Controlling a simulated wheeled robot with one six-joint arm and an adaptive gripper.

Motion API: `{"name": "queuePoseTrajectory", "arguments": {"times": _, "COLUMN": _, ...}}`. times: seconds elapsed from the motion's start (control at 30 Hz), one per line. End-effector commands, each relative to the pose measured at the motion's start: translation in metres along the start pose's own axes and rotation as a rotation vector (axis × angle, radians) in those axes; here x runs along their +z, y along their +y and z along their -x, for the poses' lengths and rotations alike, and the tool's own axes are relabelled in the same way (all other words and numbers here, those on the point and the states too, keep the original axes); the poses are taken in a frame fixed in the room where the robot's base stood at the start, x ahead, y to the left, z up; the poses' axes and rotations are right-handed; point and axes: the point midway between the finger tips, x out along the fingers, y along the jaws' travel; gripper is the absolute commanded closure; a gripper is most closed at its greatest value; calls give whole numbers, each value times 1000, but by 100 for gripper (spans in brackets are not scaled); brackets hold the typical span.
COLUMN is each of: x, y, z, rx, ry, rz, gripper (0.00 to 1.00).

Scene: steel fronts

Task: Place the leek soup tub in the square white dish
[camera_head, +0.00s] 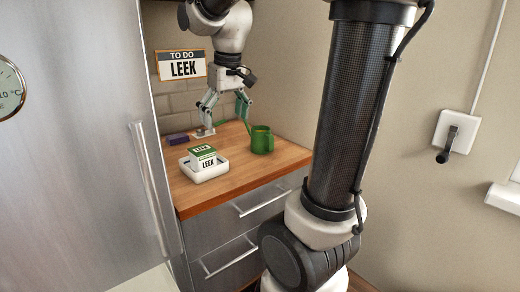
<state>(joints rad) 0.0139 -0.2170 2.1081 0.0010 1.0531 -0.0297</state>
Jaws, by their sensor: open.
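The leek soup tub (207,162) is a small white and green tub with the word LEEK on its front and green on its lid. It sits in the square white dish (204,174) on the wooden counter, and looks slightly tilted or raised above the rim. My gripper (224,125) is open above the counter, behind and right of the tub, pointing down and apart from it. Nothing shows between its fingers. The floor of the dish is mostly hidden by the tub.
A small dark purple box (178,140) and a pale flat item (203,133) lie at the back. A LEEK sign (182,66) hangs on the wall. A steel fridge front (75,150) borders the counter's left.

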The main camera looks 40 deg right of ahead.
Motion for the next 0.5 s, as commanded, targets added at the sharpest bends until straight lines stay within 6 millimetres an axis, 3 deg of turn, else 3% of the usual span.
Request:
{"name": "queuePoseTrajectory", "arguments": {"times": 0.1, "x": 50, "y": -3, "z": 11, "rx": 0, "ry": 54, "rz": -5, "gripper": 11}}
{"name": "queuePoseTrajectory", "arguments": {"times": 0.3, "x": 123, "y": -6, "z": 7, "rx": -1, "ry": 130, "rz": -13, "gripper": 11}}
{"name": "queuePoseTrajectory", "arguments": {"times": 0.5, "x": 161, "y": -8, "z": -4, "rx": -2, "ry": 171, "rz": -18, "gripper": 11}}
